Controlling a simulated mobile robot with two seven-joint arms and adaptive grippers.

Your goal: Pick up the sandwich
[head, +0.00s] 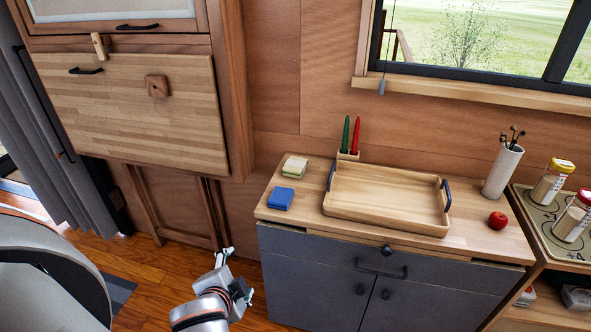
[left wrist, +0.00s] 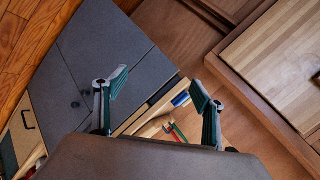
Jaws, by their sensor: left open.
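The sandwich (head: 294,166), a small pale square stack with a green layer, lies at the back left of the wooden counter top (head: 310,224), in the head view. My left gripper (head: 238,275) is open and empty. It is in front of the cabinet's left side, lower than the counter top and well apart from the sandwich. In the left wrist view its two fingers (left wrist: 157,95) are spread, with the grey cabinet and the counter edge beyond them. I cannot make out the sandwich clearly there. My right gripper is not in view.
A blue block (head: 280,199) lies just in front of the sandwich. A wooden tray (head: 385,222) with dark handles stands to their right, with a holder of green and red candle-like sticks (head: 347,155) behind. A red apple (head: 497,221) and white cylinder (head: 502,172) are farther right.

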